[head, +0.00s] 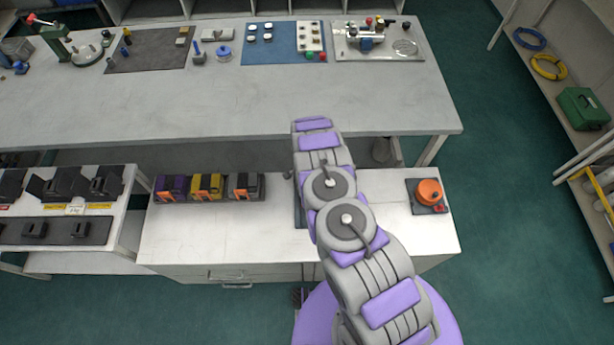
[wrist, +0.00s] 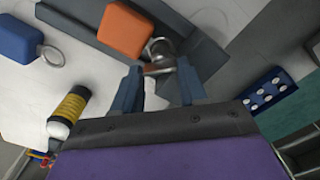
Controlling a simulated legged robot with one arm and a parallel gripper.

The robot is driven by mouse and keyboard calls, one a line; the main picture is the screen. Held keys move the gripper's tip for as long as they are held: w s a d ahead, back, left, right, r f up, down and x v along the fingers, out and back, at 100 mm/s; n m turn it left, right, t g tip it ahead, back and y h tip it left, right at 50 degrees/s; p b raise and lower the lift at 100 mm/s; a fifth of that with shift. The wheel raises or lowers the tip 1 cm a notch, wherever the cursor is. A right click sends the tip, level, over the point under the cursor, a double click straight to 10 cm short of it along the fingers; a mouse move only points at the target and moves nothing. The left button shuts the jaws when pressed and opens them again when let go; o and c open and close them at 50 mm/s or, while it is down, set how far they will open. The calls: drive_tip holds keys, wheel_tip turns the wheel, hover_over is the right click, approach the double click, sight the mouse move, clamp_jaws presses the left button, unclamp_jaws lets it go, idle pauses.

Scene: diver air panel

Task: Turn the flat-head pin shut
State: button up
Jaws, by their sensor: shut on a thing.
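In the wrist view, a small metal pin (wrist: 158,48) with a rounded end shows at the tips of my gripper (wrist: 160,68). It sits beside a dark grey fixture (wrist: 205,58). The two blue-grey fingers stand on either side of the pin's metal piece and hold it. How far the pin is turned cannot be told. In the head view my arm reaches over the white cabinet top and hides the gripper and the pin.
An orange block (wrist: 122,30) lies close to the fingers, with a yellow-and-black cylinder (wrist: 69,106) at left. In the head view, an orange knob (head: 429,191) stands at the cabinet's right and a row of dark cases (head: 207,187) at its left. A long bench (head: 230,100) is behind.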

drive_tip(key=m, duration=0.2)
drive_tip(key=m+p, duration=0.1)
drive_tip(key=m, duration=0.1)
drive_tip(key=shift+w+a+r+m, duration=0.2)
drive_tip(key=shift+m, duration=0.1)
drive_tip(key=m, duration=0.2)
drive_tip(key=shift+m, duration=0.4)
drive_tip(key=m, duration=0.3)
drive_tip(key=shift+m, duration=0.3)
drive_tip(key=m, duration=0.4)
drive_tip(key=shift+m, duration=0.3)
drive_tip(key=m, duration=0.5)
drive_tip(key=shift+f, duration=0.1)
drive_tip(key=m, duration=0.6)
drive_tip(key=shift+s+b, duration=0.15)
drive_tip(key=shift+b, duration=0.15)
